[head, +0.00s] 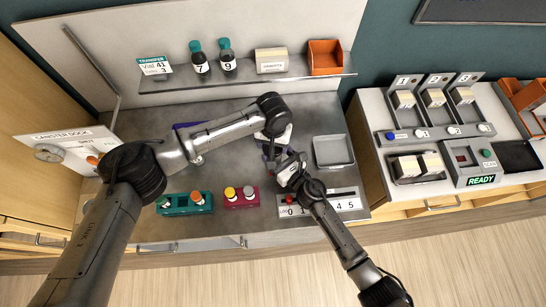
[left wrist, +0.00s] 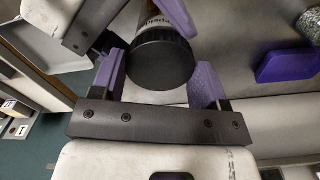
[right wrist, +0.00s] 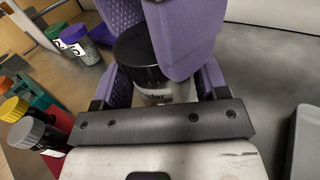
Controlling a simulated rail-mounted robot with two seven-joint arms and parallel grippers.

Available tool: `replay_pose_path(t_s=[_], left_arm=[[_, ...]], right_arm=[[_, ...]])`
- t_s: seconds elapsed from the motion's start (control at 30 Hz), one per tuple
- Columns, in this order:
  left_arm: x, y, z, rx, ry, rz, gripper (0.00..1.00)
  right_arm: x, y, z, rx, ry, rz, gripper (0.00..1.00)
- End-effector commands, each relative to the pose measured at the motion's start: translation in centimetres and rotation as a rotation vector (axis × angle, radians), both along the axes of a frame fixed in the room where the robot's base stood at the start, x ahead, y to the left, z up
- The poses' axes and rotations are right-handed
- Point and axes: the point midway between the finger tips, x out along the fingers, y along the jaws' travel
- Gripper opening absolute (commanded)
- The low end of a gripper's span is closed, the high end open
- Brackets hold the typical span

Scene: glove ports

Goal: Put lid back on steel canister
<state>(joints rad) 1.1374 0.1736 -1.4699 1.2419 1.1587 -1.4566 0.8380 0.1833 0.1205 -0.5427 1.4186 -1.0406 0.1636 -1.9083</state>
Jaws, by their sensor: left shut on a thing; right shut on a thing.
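The lid also shows in the left wrist view (left wrist: 160,62), between the purple fingers. My left gripper (head: 274,138) is shut on the black lid. My right gripper (head: 282,165) comes from the front right and is shut on the canister body. In the head view the grippers hide most of the canister.
A grey tray (head: 334,152) lies right of the grippers. A teal rack (head: 186,204) and a magenta rack (head: 241,196) with capped vials stand at the front. A canister dock panel (head: 60,150) is at left. A shelf (head: 235,76) with vials crosses the back.

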Motion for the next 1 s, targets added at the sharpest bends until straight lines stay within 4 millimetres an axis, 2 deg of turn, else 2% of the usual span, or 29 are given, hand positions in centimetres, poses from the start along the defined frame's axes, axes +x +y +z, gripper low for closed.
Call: replay_pose_path(t_s=[0.2, 0.23, 0.47, 0.73, 1.0], left_arm=[[0.1, 0.2, -0.1, 0.004, 0.0, 0.003, 0.4], [0.1, 0.2, -0.1, 0.004, 0.0, 0.003, 0.7], [0.0, 0.1, -0.1, 0.002, 0.001, 0.002, 0.92], [0.0, 0.1, 0.1, 0.001, 0.0, 0.0, 0.93], [0.0, 0.1, 3.0, 0.0, -0.001, 0.001, 0.93]], right_arm=[[0.1, -0.2, 0.0, -0.001, 0.001, -0.005, 0.01], [0.1, -0.2, 0.0, -0.001, 0.001, -0.005, 0.01], [0.1, -0.2, 0.0, -0.001, 0.0, -0.003, 0.01], [0.1, -0.1, 0.0, -0.001, 0.001, -0.002, 0.01], [0.0, -0.1, 0.0, 0.0, 0.0, -0.001, 0.01]])
